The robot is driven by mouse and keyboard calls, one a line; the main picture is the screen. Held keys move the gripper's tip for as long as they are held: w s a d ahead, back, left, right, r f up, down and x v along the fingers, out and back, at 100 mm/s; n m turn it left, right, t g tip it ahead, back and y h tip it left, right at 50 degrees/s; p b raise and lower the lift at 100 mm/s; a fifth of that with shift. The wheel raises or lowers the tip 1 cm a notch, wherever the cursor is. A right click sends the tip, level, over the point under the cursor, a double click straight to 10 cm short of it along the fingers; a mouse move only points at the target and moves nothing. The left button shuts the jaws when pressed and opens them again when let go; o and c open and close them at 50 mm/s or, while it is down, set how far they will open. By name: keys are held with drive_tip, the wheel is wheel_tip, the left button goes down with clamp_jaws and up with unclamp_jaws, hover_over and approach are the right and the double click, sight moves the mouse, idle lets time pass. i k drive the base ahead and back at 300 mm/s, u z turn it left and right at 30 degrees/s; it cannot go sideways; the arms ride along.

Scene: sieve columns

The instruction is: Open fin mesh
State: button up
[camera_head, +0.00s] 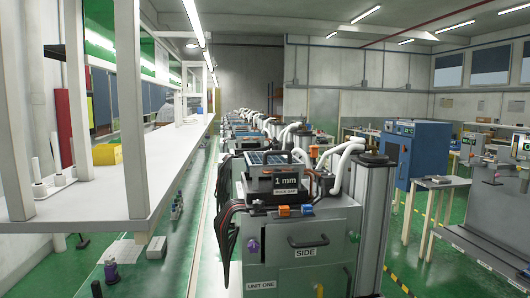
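A grey cabinet labelled "UNIT ONE" and "SIDE" (290,268) stands at the middle right. Its front has a dark bar handle (308,241), and the front looks closed. On top is a dark box with a "1 mm" label (285,181). A dark, grid-patterned panel (266,158) lies tilted at its top and may be the mesh; I cannot tell for sure. A purple knob (253,246) is on the front's left side, and orange and blue blocks (289,210) sit on top. My gripper is not in view.
Similar units line up behind the cabinet. Black hoses (229,225) hang on its left. A blue cabinet (414,150) stands right. Green floor shows between (420,235).

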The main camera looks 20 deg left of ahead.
sight(287, 155)
drive_tip(key=u, duration=1.2)
drive_tip(key=i, duration=0.5)
drive_tip(key=z, duration=0.15)
